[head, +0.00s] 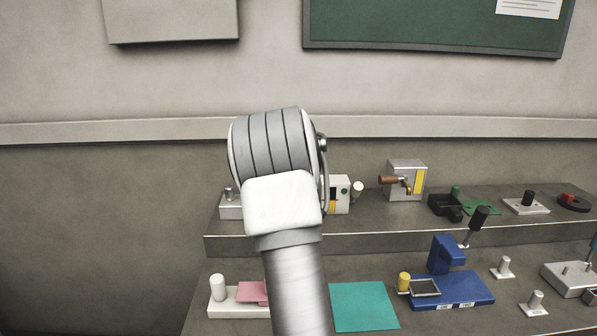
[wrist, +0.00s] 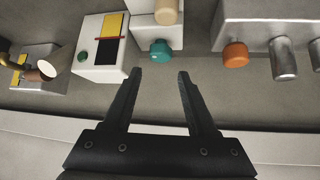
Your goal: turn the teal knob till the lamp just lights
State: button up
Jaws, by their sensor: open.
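The teal knob (wrist: 160,51) sticks out from a white box (wrist: 146,29) in the wrist view. My gripper (wrist: 159,73) is open and empty, its two dark fingers pointing toward the knob. The knob shows just beyond the gap between the fingertips, apart from them. A cream cylinder (wrist: 166,12) stands on the same box, cut off by the top edge; I cannot tell whether it is the lamp. In the head view my arm hides the knob and the fingers.
Close by in the wrist view are a white box with a yellow and black panel (wrist: 103,47) and a grey block with an orange knob (wrist: 235,54). In the head view, a crank box (head: 407,178) stands right on the raised shelf. A blue fixture (head: 452,288) and teal mat (head: 362,306) lie below.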

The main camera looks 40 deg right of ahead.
jog(key=v, duration=0.8)
jog(key=shift+s+r, duration=0.15)
jog(key=shift+r, duration=0.05)
jog(key=shift+a, duration=0.15)
jog(key=s+a+r+n+t+y+p, duration=0.1)
jog(key=s+a+r+n+y+p, duration=0.3)
jog(key=a, duration=0.8)
jog(key=s+a+r+n+y+b, duration=0.1)
jog(key=s+a+r, duration=0.35)
jog(key=a, duration=0.75)
jog(key=s+a+f+n+y+p, duration=0.1)
jog(key=s+a+f+n, duration=0.1)
jog(key=s+a, duration=0.5)
jog(key=s+a+f+n+y+p, duration=0.1)
jog(key=s+a+f+n, duration=0.1)
jog(key=s+a, duration=0.6)
jog(key=s+n, duration=0.1)
jog(key=s, duration=0.2)
jog(key=shift+s+a+f+n+g+p, duration=0.2)
jog(key=shift+a+n+g+p, duration=0.1)
jog(key=shift+a+g, duration=0.1)
